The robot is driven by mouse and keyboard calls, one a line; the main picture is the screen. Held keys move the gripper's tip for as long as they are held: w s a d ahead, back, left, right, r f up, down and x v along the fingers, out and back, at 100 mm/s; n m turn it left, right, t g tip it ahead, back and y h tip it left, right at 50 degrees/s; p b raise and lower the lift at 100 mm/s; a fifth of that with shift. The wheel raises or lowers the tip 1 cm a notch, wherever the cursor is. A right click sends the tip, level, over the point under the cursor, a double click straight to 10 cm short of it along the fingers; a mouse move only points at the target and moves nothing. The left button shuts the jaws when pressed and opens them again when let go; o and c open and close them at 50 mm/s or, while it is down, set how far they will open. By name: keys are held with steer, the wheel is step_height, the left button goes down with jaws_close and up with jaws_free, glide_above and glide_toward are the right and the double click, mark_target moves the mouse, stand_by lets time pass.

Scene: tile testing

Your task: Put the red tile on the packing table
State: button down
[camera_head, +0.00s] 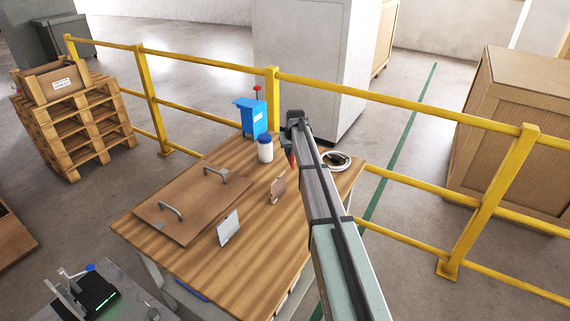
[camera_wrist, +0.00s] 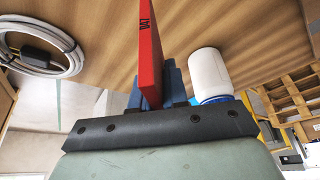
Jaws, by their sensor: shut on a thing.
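The red tile (camera_wrist: 150,50) stands on edge between the blue fingers of my gripper (camera_wrist: 152,88) in the wrist view, with a small dark mark on its face. My gripper is shut on it. In the head view my arm hides most of the gripper, and only a small red bit of the tile (camera_head: 293,161) shows beside the arm. The tile is over the far part of a wooden-topped table (camera_head: 265,240), which I take as the packing table. I cannot tell whether the tile touches the tabletop.
A white jar with a blue lid (camera_head: 265,149), a blue box (camera_head: 250,118) and a coiled cable (camera_head: 337,161) are near the tile. A pinkish tile (camera_head: 278,188), a white tile (camera_head: 229,228) and a brown board with handles (camera_head: 193,203) occupy the table. Yellow railing (camera_head: 400,101) runs behind.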

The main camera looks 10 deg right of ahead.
mark_target(290, 160)
steer(key=shift+f, duration=2.6)
steer(key=shift+f, duration=0.15)
steer(key=c, duration=1.1)
jaws_free()
steer(key=shift+c, duration=0.2)
steer(key=v, duration=1.2)
